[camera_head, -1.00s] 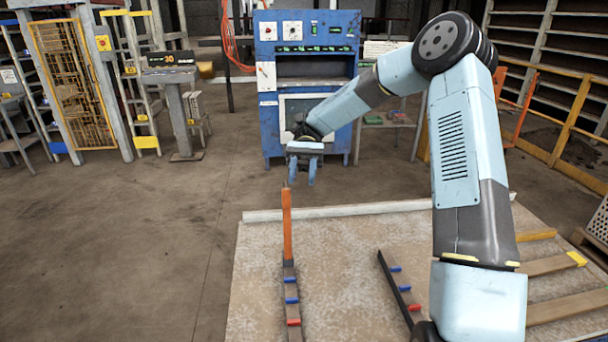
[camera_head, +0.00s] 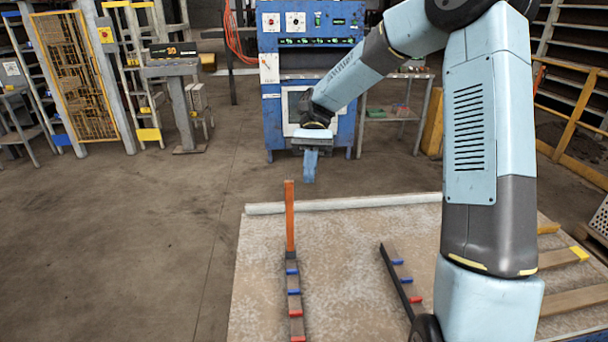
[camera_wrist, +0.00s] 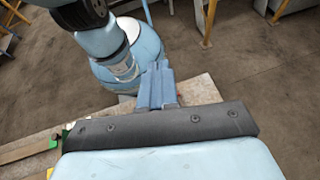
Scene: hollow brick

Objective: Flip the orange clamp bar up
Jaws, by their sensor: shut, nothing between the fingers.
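The orange clamp bar (camera_head: 290,216) rises from the far end of a dark rail (camera_head: 293,300) with blue and red pieces on the table. It looks upright, and its tip shows above the table's far edge. My gripper (camera_head: 310,178) hangs beyond that edge, above and to the right of the bar's tip, apart from it in the picture. Its blue fingers (camera_wrist: 158,86) are together with nothing between them. The clamp bar cannot be made out in the wrist view.
A second dark rail (camera_head: 401,284) with blue and red pieces lies to the right on the pale table (camera_head: 345,270). Wooden slats (camera_head: 565,290) lie at the table's right. A blue machine (camera_head: 272,110) stands behind. The floor to the left is clear.

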